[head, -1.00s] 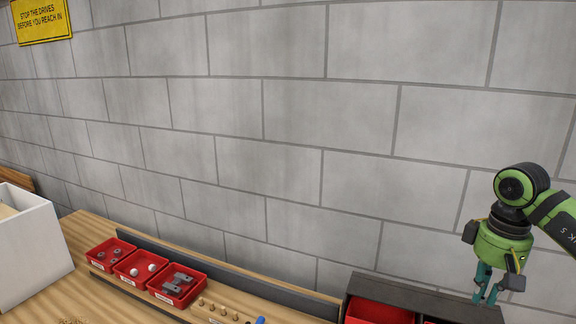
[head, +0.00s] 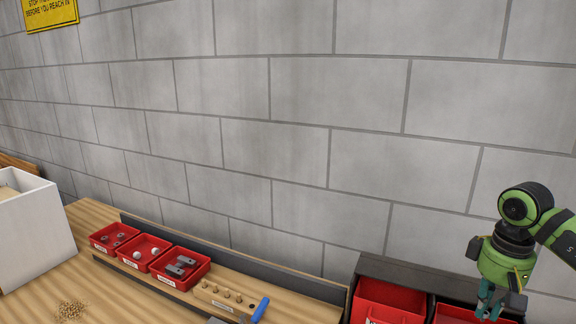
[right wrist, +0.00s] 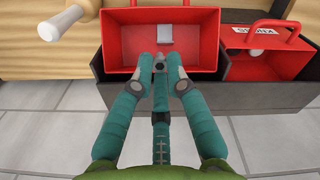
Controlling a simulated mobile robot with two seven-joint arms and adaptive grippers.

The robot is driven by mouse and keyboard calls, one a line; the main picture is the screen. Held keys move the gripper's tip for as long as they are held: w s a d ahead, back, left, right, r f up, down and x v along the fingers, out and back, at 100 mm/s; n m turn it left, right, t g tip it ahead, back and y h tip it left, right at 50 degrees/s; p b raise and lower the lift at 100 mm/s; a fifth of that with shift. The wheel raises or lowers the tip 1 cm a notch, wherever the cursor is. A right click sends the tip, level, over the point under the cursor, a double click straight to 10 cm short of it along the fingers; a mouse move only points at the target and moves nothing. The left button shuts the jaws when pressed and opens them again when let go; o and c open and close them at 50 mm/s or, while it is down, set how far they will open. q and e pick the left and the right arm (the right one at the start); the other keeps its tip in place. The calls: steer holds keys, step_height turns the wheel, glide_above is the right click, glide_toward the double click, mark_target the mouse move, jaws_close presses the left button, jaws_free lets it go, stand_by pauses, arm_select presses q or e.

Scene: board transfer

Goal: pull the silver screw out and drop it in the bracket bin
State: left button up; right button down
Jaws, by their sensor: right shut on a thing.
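My right gripper (head: 488,308) hangs over the right-hand red bin (head: 452,312) in the black holder. In the right wrist view its teal fingers (right wrist: 160,66) are shut on a small grey piece, the silver screw (right wrist: 160,61), mostly hidden between the tips. The screw is above the red bin (right wrist: 121,44), which has a flat grey bracket (right wrist: 165,36) inside. Whether the screw touches anything in the bin I cannot tell. My left gripper is not in view.
Another red bin (head: 386,298) stands beside it in the black holder (head: 428,273). Small red bins hold rings (head: 119,238), white balls (head: 146,254) and grey brackets (head: 182,268). A wooden block with pegs (head: 226,297) and a blue handle (head: 260,309) are between.

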mark_target(486, 313)
stand_by(0.4)
steer(key=c, duration=1.2)
jaws_free()
steer(key=shift+o, duration=0.2)
step_height(486, 313, up, 12)
